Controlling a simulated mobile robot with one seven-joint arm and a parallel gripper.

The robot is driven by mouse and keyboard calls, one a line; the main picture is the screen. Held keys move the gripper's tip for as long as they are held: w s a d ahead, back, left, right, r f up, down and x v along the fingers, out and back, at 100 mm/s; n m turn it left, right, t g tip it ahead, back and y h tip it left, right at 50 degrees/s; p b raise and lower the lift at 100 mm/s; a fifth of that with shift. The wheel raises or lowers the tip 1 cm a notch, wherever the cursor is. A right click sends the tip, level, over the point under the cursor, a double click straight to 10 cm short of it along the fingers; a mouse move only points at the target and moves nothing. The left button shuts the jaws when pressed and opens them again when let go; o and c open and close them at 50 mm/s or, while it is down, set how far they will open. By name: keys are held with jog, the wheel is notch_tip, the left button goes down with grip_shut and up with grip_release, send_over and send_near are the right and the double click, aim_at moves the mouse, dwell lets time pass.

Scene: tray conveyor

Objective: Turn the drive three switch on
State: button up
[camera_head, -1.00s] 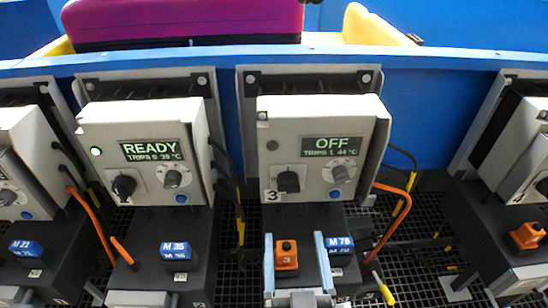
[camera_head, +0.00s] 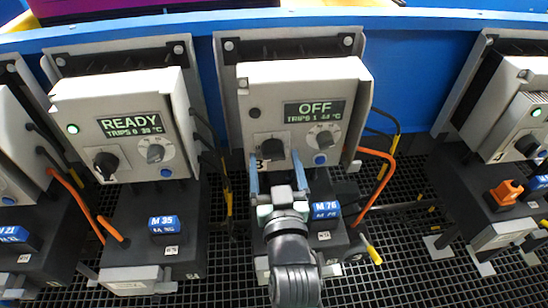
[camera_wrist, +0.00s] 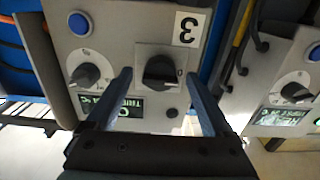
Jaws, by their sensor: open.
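The drive three box (camera_head: 310,95) is light grey, with a "3" label and a screen (camera_head: 314,110) reading OFF. Its black rotary switch (camera_head: 271,148) sits at the lower left of the panel; it also shows in the wrist view (camera_wrist: 161,73), where the picture is upside down. My gripper (camera_head: 276,160) is open, its two blue-grey fingers on either side of the switch. In the wrist view the fingertips (camera_wrist: 158,75) flank the knob with gaps on both sides. I cannot tell whether they touch the panel.
A grey dial (camera_head: 327,138) and blue button (camera_head: 320,159) sit right of the switch. The left neighbouring box (camera_head: 122,90) reads READY with a green lamp. Orange cables (camera_head: 385,180) hang beside the boxes. Another box (camera_head: 515,110) stands at right.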

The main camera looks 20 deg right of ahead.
jog(key=shift+w+d, duration=0.15)
jog(key=shift+w, duration=0.5)
jog(key=shift+c, duration=0.3)
grip_shut()
